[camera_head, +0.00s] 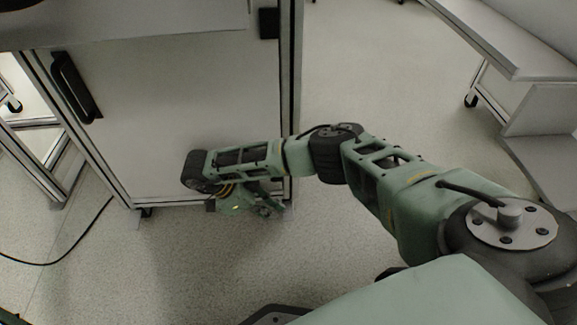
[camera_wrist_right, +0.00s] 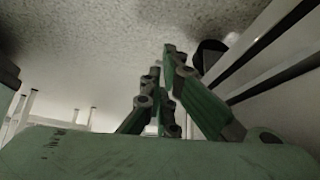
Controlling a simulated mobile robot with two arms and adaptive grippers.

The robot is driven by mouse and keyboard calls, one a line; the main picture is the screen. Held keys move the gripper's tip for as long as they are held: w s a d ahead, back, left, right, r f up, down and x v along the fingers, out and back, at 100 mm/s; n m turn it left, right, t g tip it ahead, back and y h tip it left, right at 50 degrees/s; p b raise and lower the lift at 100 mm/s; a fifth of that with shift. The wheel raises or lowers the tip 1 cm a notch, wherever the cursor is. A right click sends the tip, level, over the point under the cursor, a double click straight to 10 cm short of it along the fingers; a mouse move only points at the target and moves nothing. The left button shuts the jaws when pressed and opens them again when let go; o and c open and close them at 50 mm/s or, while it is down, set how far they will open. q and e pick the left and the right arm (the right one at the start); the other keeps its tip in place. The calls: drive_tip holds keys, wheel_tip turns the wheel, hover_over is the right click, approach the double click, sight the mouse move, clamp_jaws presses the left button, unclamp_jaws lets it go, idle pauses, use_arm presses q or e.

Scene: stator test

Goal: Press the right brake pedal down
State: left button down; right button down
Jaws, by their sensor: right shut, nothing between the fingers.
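The right front caster with the brake pedal is at the cart's lower right corner; in the head view my gripper and arm largely hide it, and I cannot make out the pedal. In the right wrist view a dark rounded part (camera_wrist_right: 209,53), apparently this caster, shows beside the fingertips under the cart's edge. My right gripper (camera_head: 268,209) is low near the floor at that corner, shut and empty. Its fingers also show in the right wrist view (camera_wrist_right: 163,62). I cannot tell if they touch the caster. My left gripper is not in view.
The cart has a pale door panel (camera_head: 185,110) with a black handle (camera_head: 76,87). Its left caster (camera_head: 146,212) stands on the speckled floor. A black cable (camera_head: 70,247) lies at left. A grey bench (camera_head: 515,45) stands at right. Floor right of the cart is clear.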

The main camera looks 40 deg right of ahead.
drive_tip(key=v, duration=1.1)
drive_tip(key=shift+a+r, duration=0.3)
drive_tip(key=shift+w, duration=0.1)
